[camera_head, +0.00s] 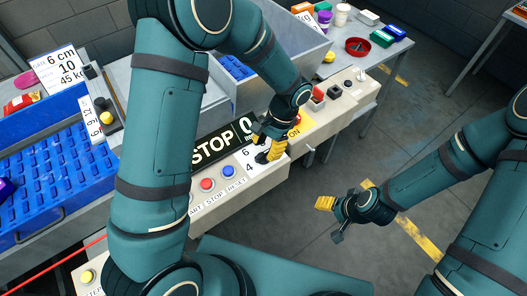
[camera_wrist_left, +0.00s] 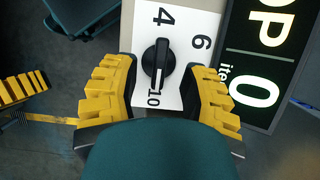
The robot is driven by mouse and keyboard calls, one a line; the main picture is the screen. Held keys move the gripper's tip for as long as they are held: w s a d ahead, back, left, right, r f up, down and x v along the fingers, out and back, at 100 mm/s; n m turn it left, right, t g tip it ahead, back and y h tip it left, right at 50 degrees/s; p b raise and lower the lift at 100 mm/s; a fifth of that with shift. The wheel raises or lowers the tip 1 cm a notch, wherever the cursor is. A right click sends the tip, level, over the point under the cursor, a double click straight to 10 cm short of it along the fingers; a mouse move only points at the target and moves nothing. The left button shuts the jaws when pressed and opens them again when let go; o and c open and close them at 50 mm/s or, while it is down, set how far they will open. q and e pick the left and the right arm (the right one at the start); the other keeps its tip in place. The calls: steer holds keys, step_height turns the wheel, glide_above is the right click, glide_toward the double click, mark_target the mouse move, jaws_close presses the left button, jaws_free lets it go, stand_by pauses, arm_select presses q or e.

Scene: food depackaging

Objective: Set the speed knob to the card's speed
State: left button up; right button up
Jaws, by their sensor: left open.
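The speed knob (camera_wrist_left: 156,66) is black, on a white dial plate marked 4, 6 and 10 in the left wrist view. Its bar lies roughly between the 4 and 10 ends; I cannot tell surely which end points. My left gripper (camera_head: 268,148) is over the panel, its yellow fingers (camera_wrist_left: 160,92) open on either side of the knob, with a gap showing. The right finger hides part of the dial. A white card (camera_head: 62,68) at the upper left reads 6 cm, 10 and 45. My right gripper (camera_head: 329,220) is apart from the panel, fingers spread and empty.
A lit display (camera_head: 214,147) reads STOP and 0. Red (camera_head: 207,184) and blue (camera_head: 228,172) buttons sit left of the dial. A blue crate (camera_head: 45,200) stands at left, a grey bin (camera_head: 290,70) behind.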

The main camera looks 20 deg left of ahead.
arm_select(q)
steer(key=v, duration=0.9)
steer(key=shift+r, duration=0.15)
steer(key=shift+s+d, duration=0.1)
steer(key=shift+s, duration=0.05)
arm_select(e)
steer(key=shift+s, duration=0.1)
